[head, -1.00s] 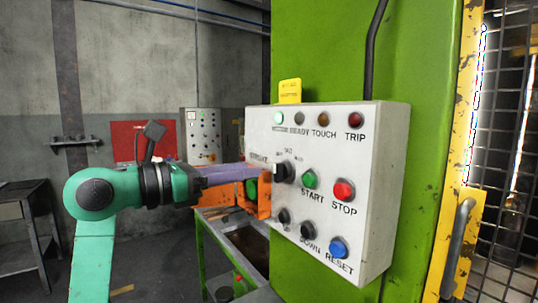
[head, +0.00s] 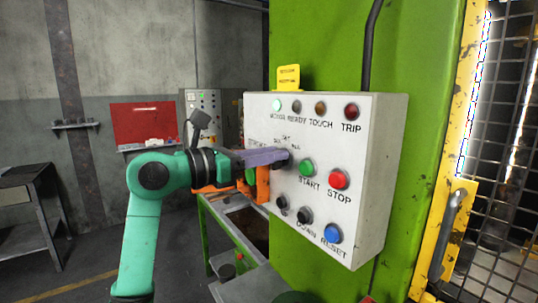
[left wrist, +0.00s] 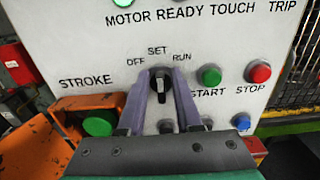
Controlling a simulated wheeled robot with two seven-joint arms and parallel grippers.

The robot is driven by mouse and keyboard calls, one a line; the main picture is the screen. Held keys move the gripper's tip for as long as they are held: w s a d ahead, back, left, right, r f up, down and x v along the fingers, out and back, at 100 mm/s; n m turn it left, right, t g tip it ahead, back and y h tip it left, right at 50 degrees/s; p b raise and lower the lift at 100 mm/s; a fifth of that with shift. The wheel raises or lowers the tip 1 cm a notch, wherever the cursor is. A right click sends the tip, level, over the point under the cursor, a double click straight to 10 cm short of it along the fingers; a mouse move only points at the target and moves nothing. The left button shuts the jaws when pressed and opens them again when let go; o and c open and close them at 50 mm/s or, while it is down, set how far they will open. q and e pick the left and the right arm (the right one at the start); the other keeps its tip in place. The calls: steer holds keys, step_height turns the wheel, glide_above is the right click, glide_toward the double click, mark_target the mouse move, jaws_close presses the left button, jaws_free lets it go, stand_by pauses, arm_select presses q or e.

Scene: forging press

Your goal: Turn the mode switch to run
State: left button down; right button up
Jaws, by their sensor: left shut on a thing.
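The mode switch is a black knob (left wrist: 160,84) on the white control panel (head: 365,190), below the labels OFF, SET and RUN. In the left wrist view the knob stands roughly upright below SET; its exact pointing is hard to tell. My left gripper (left wrist: 160,92) has its two purple fingers on either side of the knob and is shut on it. In the head view the left gripper (head: 284,157) reaches the panel from the left, and its fingers hide most of the knob. My right gripper is not in view.
Close by are the green START button (head: 306,168), red STOP button (head: 339,179), blue RESET button (head: 333,233) and small black knobs (head: 304,215). An orange bracket with a green button (left wrist: 98,123) sits just left of the fingers. A yellow-framed mesh guard (head: 500,150) stands right.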

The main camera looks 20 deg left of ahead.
arm_select(q)
steer(key=shift+f+m, duration=0.1)
steer(key=shift+m, duration=0.2)
steer(key=shift+s+d+f+m+b, duration=0.15)
steer(key=shift+m+b, duration=0.55)
steer(key=shift+m, duration=0.7)
steer(key=shift+s+d+m+b, duration=0.15)
steer(key=shift+m+b, duration=0.6)
steer(key=shift+m, duration=0.65)
steer(key=shift+s+d+f+m+b, duration=0.15)
steer(key=shift+m+b, duration=0.55)
steer(key=shift+m, duration=0.7)
steer(key=shift+w, duration=0.1)
steer(key=c, duration=0.9)
jaws_free()
steer(key=shift+r, duration=0.1)
